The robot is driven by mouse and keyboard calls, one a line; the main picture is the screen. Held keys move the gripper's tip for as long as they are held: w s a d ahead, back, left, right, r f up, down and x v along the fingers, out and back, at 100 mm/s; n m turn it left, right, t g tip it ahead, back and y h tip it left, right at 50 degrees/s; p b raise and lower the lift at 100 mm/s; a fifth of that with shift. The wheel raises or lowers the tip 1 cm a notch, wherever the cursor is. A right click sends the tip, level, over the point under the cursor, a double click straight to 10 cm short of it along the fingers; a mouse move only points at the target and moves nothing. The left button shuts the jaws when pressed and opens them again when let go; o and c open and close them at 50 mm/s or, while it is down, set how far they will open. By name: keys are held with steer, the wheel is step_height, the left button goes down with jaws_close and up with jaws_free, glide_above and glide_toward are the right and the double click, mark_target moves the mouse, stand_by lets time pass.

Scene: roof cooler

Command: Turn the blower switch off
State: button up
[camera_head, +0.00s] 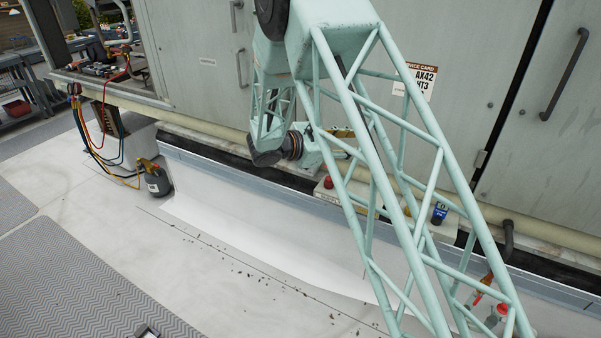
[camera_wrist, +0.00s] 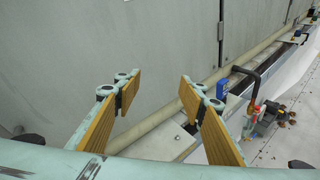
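A long pale switch box (camera_head: 360,197) runs along the foot of the grey cabinet. A red knob (camera_head: 328,182) sits at its left end and a blue switch-like part (camera_head: 440,212) at its right end. I cannot tell which one is the blower switch; my arm hides the middle. In the wrist view the blue part (camera_wrist: 222,89) shows beyond the right finger, and part of the pale box (camera_wrist: 160,140) shows between the fingers. My gripper (camera_wrist: 160,88) is open and empty, its yellow-padded fingers apart. It is above the box, near the cabinet face, touching nothing that I can see.
The cabinet doors (camera_head: 195,60) stand close behind my arm, with handles sticking out. A beige pipe (camera_head: 200,126) runs along their base. A dark bottle (camera_head: 157,180) and hoses stand at left. Red-capped items (camera_head: 492,320) lie at lower right. The pale floor in front is mostly clear.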

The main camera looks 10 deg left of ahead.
steer(key=w+a+f+n+t+y, duration=0.1)
steer(key=w+a+f+n+t, duration=0.1)
steer(key=a+f, duration=0.6)
steer(key=w+a+f+n+t+y+b, duration=0.1)
steer(key=w+a+f+n+t+y, duration=0.1)
steer(key=a+f+n, duration=0.3)
steer(key=w+a+f+n+t+y, duration=0.2)
steer(key=a+f+n+t, duration=0.1)
steer(key=a+f, duration=0.9)
step_height(320, 180, down, 2)
steer(key=shift+w+a+f+t, duration=0.2)
steer(key=shift+a+f+t, duration=0.05)
steer(key=shift+a+t, duration=0.15)
steer(key=b+x, duration=0.2)
steer(key=x, duration=1.1)
steer(key=shift+w, duration=0.4)
steer(key=shift+d+f, duration=0.1)
steer(key=c, duration=0.9)
